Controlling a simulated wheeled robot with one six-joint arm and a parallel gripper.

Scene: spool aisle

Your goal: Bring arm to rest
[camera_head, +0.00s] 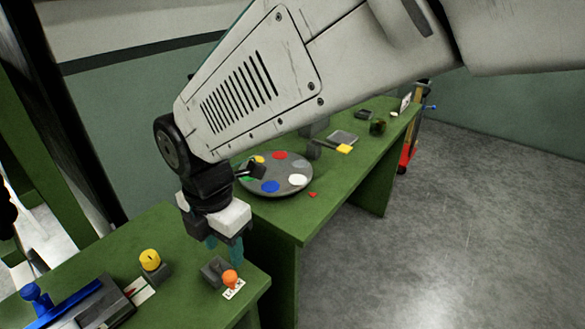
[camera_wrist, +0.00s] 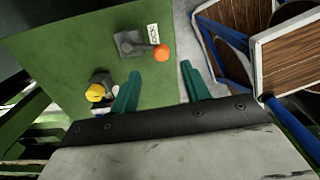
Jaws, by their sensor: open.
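My gripper (camera_head: 226,250) points down over the right end of the near green table (camera_head: 190,290), above a small grey block with an orange knob (camera_head: 229,278). In the wrist view my gripper (camera_wrist: 160,82) shows two teal fingers spread apart with nothing between them. The orange knob (camera_wrist: 161,52) lies beyond the fingertips there, apart from them, with a white label (camera_wrist: 152,34) beside it. My arm crosses the top of the head view, bent down to the gripper, and hides part of the wall and tables.
A yellow knob (camera_head: 150,260) on a block and a blue-handled device (camera_head: 75,306) stand on the near table. A round grey tray with coloured discs (camera_head: 304,168) is on the farther green table (camera_head: 300,222). Wood-panelled, blue-framed items (camera_wrist: 290,60) sit right in the wrist view. Grey floor (camera_head: 450,230) is clear.

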